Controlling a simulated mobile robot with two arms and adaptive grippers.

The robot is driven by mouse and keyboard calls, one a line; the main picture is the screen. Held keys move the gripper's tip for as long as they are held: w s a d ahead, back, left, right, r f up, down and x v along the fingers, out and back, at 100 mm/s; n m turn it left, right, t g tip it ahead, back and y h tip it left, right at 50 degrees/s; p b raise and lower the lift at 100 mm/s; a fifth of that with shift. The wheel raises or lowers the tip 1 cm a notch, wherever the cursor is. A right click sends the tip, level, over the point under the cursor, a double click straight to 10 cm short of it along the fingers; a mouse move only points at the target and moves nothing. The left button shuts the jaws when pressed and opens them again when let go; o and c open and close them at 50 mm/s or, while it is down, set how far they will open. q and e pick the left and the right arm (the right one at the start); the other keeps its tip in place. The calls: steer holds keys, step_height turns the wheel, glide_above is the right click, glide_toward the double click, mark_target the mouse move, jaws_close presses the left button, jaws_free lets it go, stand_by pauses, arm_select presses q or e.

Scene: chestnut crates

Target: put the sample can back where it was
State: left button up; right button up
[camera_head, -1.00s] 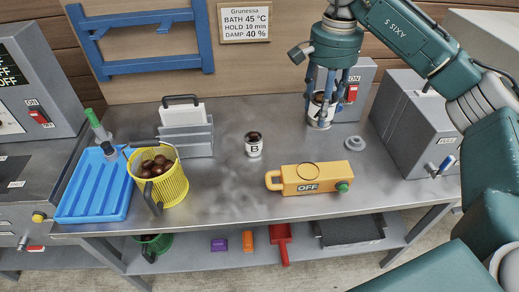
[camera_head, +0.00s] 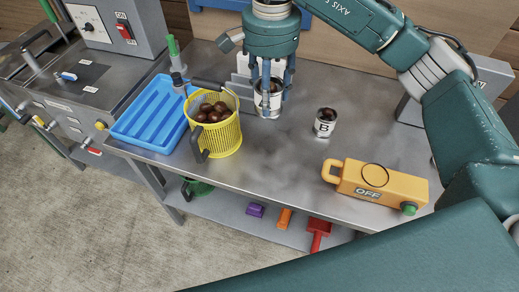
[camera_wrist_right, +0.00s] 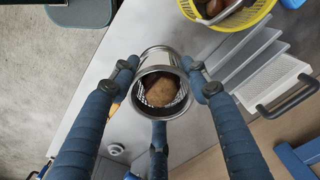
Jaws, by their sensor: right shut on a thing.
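My right gripper (camera_head: 270,82) is shut around a small metal can (camera_head: 268,104) with a white label. The fingers hide much of the label, so I cannot read it. In the right wrist view, the can (camera_wrist_right: 160,57) sits between the fingers (camera_wrist_right: 160,80), with something brown inside behind a mesh-like surface. It seems to be above the counter, but the gap is hard to judge. A second can marked B (camera_head: 325,123) stands upright on the counter to the right, with dark contents. My left gripper is out of view.
A yellow basket of chestnuts (camera_head: 217,137) stands close left of the held can, beside a blue ribbed tray (camera_head: 150,112). An orange device marked OFF (camera_head: 380,186) lies at the front right. The rack (camera_wrist_right: 248,62) shows in the wrist view. Bare counter lies around can B.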

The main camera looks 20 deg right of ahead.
step_height(320, 180, down, 19)
steer(key=shift+s+f+p, duration=0.1)
steer(key=shift+p, duration=1.05)
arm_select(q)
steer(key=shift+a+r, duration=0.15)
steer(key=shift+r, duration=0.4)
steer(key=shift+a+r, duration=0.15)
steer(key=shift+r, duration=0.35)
arm_select(e)
steer(key=shift+f, duration=0.15)
steer(key=o, duration=1.2)
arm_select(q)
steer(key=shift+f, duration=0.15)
